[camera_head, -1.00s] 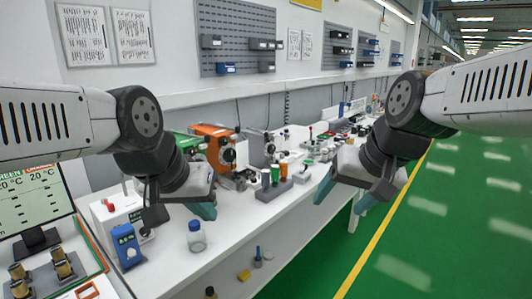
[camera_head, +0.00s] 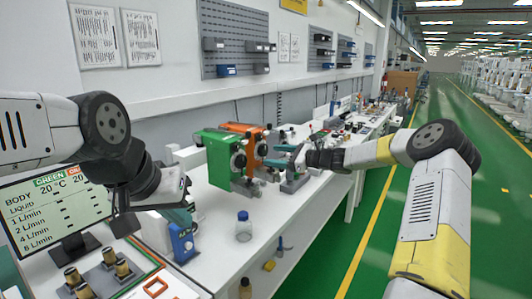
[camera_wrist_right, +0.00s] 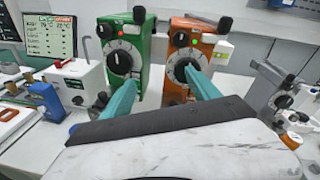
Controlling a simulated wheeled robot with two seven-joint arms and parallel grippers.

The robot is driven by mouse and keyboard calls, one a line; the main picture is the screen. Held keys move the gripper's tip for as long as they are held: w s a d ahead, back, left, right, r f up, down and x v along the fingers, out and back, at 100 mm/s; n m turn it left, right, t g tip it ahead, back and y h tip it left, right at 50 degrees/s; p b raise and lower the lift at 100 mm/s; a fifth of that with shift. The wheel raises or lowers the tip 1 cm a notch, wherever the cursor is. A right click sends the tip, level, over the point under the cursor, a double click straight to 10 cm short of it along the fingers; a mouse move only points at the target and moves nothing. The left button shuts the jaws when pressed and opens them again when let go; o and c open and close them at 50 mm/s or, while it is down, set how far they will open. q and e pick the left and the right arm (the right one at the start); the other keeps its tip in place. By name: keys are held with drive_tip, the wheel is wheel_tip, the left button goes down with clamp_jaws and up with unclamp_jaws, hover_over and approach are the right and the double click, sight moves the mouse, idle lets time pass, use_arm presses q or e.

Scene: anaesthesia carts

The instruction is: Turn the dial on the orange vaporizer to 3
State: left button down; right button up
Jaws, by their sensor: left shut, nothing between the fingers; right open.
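The orange vaporizer (camera_head: 246,128) stands on the white bench beside the green vaporizer (camera_head: 212,152). In the right wrist view the orange vaporizer (camera_wrist_right: 207,40) shows a dark round dial (camera_wrist_right: 182,68) on its front. The green vaporizer (camera_wrist_right: 128,43) with its own dial (camera_wrist_right: 120,61) is to its left. My right gripper (camera_head: 282,156) is open and empty in front of them. In the wrist view its fingertips (camera_wrist_right: 160,80) are apart; the right one overlaps the orange dial. I cannot tell whether it touches, and the dial's setting is unreadable. My left gripper (camera_head: 182,212) is shut and empty, low at the left.
A monitor (camera_head: 50,208) with a flow table stands at the left. A blue device (camera_head: 183,243) and a blue-capped bottle (camera_head: 243,228) are on the bench. A grey device (camera_wrist_right: 278,90) stands to the right of the orange vaporizer. The bench front near the bottle is mostly clear.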

sight(265, 151)
drive_tip(key=w+d+f+m+t, duration=0.1)
drive_tip(key=w+d+m+t, duration=0.1)
drive_tip(key=w+d+m, duration=0.1)
drive_tip(key=x, duration=0.7)
drive_tip(key=shift+w, duration=0.35)
drive_tip(key=c, duration=1.4)
drive_tip(key=shift+o, duration=0.2)
drive_tip(key=shift+n, duration=0.4)
drive_tip(key=shift+s+f+n+t, duration=0.1)
drive_tip(key=shift+n+t, duration=0.2)
drive_tip(key=shift+n, duration=2.6)
